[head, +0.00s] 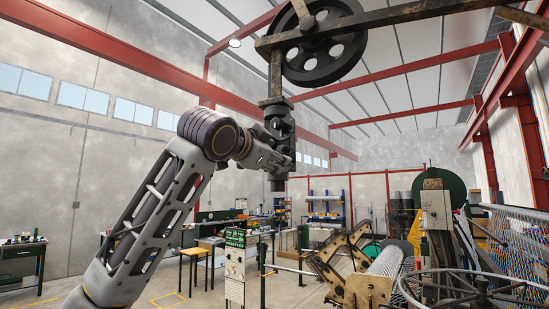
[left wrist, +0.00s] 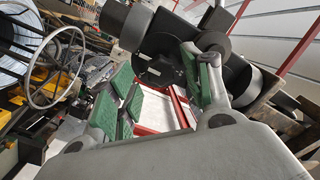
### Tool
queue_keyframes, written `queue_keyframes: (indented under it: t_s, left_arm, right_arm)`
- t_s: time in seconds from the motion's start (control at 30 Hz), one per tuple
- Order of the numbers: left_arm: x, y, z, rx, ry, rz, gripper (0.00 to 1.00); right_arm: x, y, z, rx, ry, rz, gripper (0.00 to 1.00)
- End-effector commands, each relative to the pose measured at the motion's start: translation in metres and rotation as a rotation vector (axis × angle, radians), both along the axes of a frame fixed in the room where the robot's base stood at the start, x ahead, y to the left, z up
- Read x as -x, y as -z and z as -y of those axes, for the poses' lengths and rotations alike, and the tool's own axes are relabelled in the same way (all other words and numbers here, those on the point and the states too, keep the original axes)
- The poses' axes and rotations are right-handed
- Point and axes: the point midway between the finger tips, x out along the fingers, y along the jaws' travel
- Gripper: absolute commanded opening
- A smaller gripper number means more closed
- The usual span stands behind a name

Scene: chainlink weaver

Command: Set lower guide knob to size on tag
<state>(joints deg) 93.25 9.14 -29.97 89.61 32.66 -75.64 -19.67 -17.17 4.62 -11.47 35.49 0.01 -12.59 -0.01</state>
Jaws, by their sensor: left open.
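My left arm rises from the lower left in the head view, and its wrist end (head: 278,140) is high near the middle, overlapping a dark hanging post. The fingers are hard to make out there. In the left wrist view my left gripper (left wrist: 158,78) is open, with green pads on both sides. I see nothing held between them. Dark round parts (left wrist: 160,62) show behind the fingers; I cannot tell what they belong to. I cannot make out the lower guide knob or the size tag in either view. My right gripper is not in view.
A large dark wheel (head: 325,48) hangs overhead from a rusty beam (head: 400,16). A control cabinet (head: 236,265) stands low in the middle. Weaving machinery with a mesh roll (head: 386,262) and a handwheel (head: 465,284) fills the lower right. A workbench (head: 22,251) is at left.

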Motion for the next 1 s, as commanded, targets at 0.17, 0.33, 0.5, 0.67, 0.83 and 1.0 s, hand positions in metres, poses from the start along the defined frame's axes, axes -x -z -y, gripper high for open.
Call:
queue_keyframes:
  t_s: [0.17, 0.33, 0.5, 0.67, 0.83, 1.0]
  left_arm:
    - [0.018, 0.000, -0.009, 0.001, 0.001, 0.001, 0.49]
    - [0.037, 0.000, -0.018, -0.001, 0.001, 0.003, 0.49]
    - [0.057, 0.000, -0.028, 0.001, 0.000, 0.001, 0.49]
    - [0.074, 0.000, -0.036, -0.001, 0.001, 0.002, 0.49]
    - [0.087, 0.000, -0.042, -0.001, 0.000, 0.000, 0.49]
    - [0.091, 0.001, -0.044, 0.000, 0.001, -0.001, 0.49]
  right_arm:
    - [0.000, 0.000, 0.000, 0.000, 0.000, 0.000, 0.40]
    - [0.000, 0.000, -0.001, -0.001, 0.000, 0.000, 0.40]
    - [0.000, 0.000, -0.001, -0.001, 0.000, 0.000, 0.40]
    - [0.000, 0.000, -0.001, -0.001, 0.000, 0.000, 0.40]
    - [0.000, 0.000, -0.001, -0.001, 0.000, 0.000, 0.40]
    - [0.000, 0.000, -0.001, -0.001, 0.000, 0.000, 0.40]
